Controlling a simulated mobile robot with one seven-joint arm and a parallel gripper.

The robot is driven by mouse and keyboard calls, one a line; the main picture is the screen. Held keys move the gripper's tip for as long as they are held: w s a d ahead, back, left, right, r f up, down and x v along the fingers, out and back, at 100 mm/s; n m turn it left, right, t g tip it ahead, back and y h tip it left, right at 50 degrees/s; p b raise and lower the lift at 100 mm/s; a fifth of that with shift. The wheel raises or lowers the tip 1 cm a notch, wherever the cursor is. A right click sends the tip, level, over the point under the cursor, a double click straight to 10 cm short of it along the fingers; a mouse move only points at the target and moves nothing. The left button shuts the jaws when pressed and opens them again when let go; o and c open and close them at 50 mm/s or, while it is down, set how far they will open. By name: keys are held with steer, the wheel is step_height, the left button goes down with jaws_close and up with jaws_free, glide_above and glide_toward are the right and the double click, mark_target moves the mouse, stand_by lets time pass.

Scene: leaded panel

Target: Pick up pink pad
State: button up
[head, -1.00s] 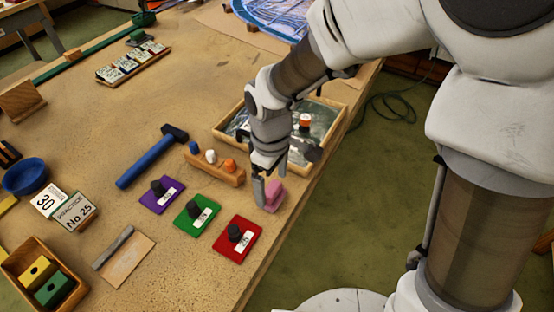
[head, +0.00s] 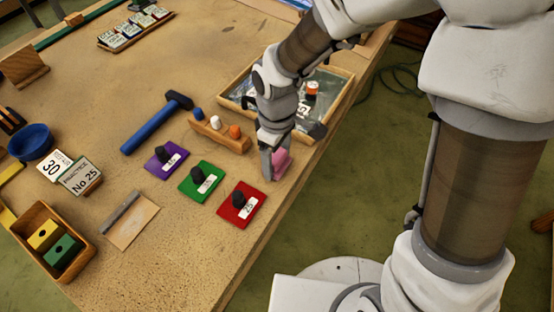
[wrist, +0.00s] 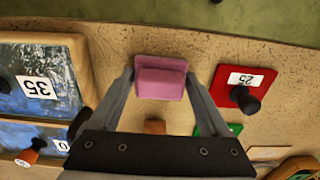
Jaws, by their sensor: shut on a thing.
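The pink pad (head: 281,161) is at the right edge of the tabletop, beside the wooden tray. In the wrist view the pink pad (wrist: 160,80) shows as a flat base with a raised block, between my two fingers. My gripper (head: 270,168) points down at the pad and partly hides it in the head view. In the wrist view the fingers of my gripper (wrist: 159,84) press on the pad's two sides. I cannot tell if the pad touches the table.
A red pad (head: 241,204), a green pad (head: 201,182) and a purple pad (head: 166,159) with black knobs lie to the left. A wooden block with coloured pegs (head: 220,135) and a framed tray (head: 344,99) are close by. The table edge is just right.

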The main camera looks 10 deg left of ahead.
mark_target(277, 154)
steer(key=shift+r, duration=0.7)
step_height(277, 154, up, 3)
steer(key=shift+w+p, duration=0.1)
steer(key=shift+p, duration=0.35)
steer(key=d+r+p, duration=0.1)
steer(key=d+r, duration=0.5)
steer(key=d, duration=0.5)
steer(key=shift+d+r, duration=0.3)
steer(key=shift+d, duration=0.05)
